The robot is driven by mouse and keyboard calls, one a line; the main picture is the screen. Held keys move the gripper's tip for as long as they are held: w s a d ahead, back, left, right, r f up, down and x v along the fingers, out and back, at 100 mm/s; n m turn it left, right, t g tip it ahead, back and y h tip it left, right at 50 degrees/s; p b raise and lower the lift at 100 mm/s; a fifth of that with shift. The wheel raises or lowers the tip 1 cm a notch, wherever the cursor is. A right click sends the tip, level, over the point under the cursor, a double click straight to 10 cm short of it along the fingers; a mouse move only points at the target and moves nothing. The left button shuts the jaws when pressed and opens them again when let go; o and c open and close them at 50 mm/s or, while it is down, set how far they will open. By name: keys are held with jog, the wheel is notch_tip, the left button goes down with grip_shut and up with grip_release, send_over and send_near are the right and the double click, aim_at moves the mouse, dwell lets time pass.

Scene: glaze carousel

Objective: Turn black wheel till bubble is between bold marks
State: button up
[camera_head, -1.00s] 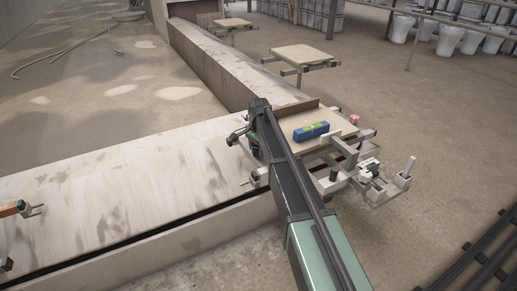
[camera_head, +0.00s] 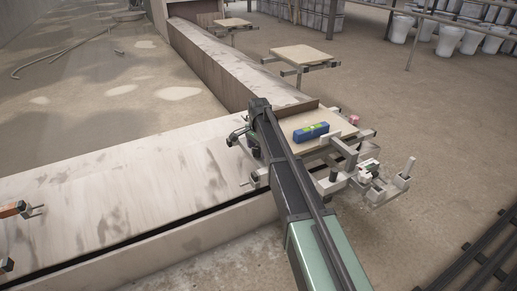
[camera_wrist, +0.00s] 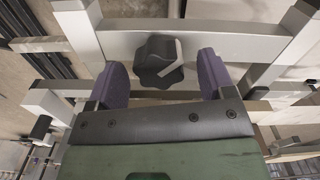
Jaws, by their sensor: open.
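The black wheel (camera_wrist: 160,61) is a lobed knob on a grey metal frame in the wrist view. A pale strip crosses its face. My gripper (camera_wrist: 162,76) is open, with one purple finger pad on each side of the wheel and a visible gap on both sides. The wheel cannot be made out for certain in the head view. A blue spirit level (camera_head: 311,132) with a green-yellow window lies on the beige board (camera_head: 296,123) in the head view. Its bubble and bold marks are too small to read. My arm hides part of the board and the frame.
Grey frame bars (camera_wrist: 195,40) surround the wheel in the wrist view. A long pale trough (camera_head: 115,190) runs beside the board in the head view. A pink object (camera_head: 353,119) sits by the board's right corner. Another board (camera_head: 303,54) stands farther back.

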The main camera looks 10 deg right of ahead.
aim_at(259, 148)
notch_tip(259, 148, up, 10)
jog(key=p, duration=0.9)
jog(key=shift+r+p, duration=0.25)
jog(key=shift+p, duration=0.15)
jog(key=s+a+n, duration=0.1)
jog(key=s+n, duration=1.2)
jog(key=s, duration=2.2)
notch_tip(259, 148, up, 24)
jog(key=w+p, duration=0.1)
jog(key=p, duration=2.3)
jog(key=shift+w, duration=0.25)
